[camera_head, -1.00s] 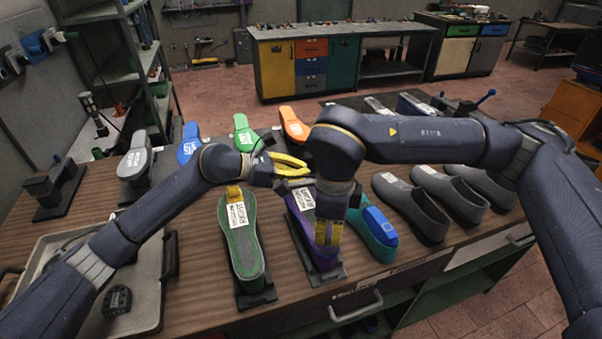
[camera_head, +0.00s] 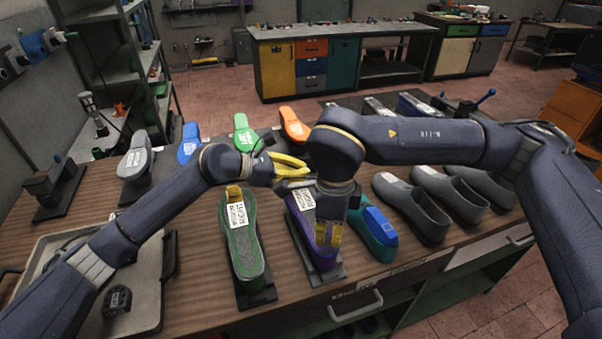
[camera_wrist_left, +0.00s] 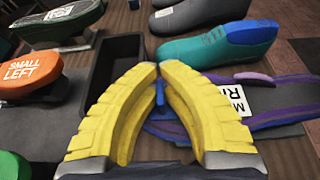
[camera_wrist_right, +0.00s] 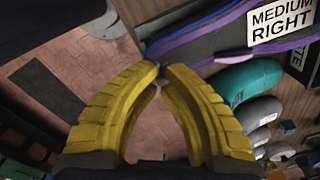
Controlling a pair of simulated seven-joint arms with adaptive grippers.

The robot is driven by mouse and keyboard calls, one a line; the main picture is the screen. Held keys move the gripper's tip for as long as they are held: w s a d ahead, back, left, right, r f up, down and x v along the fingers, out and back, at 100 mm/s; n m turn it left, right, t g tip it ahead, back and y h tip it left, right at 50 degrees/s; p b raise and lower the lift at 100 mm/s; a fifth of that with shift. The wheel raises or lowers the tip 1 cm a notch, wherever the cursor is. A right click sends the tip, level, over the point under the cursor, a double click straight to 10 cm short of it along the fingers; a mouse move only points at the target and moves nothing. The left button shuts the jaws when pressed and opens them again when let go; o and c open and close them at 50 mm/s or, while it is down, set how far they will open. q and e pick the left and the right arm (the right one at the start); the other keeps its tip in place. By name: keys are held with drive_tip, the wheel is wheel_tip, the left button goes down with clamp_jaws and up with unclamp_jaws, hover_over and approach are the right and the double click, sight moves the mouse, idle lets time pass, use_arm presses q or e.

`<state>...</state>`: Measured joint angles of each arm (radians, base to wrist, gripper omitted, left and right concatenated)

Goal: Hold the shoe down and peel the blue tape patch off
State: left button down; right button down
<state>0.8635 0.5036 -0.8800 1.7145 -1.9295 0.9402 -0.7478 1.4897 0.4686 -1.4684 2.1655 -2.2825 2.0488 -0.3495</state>
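A teal shoe (camera_head: 388,252) with a blue patch (camera_head: 377,219) on top stands right of the purple-edged form. It also shows at the top of the left wrist view (camera_wrist_left: 205,50); I cannot tell whether the patch is the tape. My left gripper (camera_head: 308,168) has its yellow fingertips together above the far end of the purple form. A small blue piece (camera_wrist_left: 160,92) shows between these fingers; I cannot tell whether they grip it. My right gripper (camera_head: 327,243) points down over the purple form (camera_head: 300,228), left of the teal shoe, with its fingertips nearly together and nothing visibly held.
A green form (camera_head: 245,255) stands on the left, with a grey tray (camera_head: 60,245) beyond it. Several grey shoes (camera_head: 412,208) stand on the right. Blue (camera_head: 189,143), green (camera_head: 244,133) and orange (camera_head: 293,125) forms line the back.

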sight(328, 247)
drive_tip(key=shift+f, duration=1.7)
idle(1.1)
use_arm(q)
drive_tip(key=shift+r, duration=0.25)
idle(0.5)
drive_tip(key=shift+r, duration=3.7)
use_arm(e)
drive_tip(key=shift+s+f, duration=0.1)
drive_tip(key=shift+r, duration=4.65)
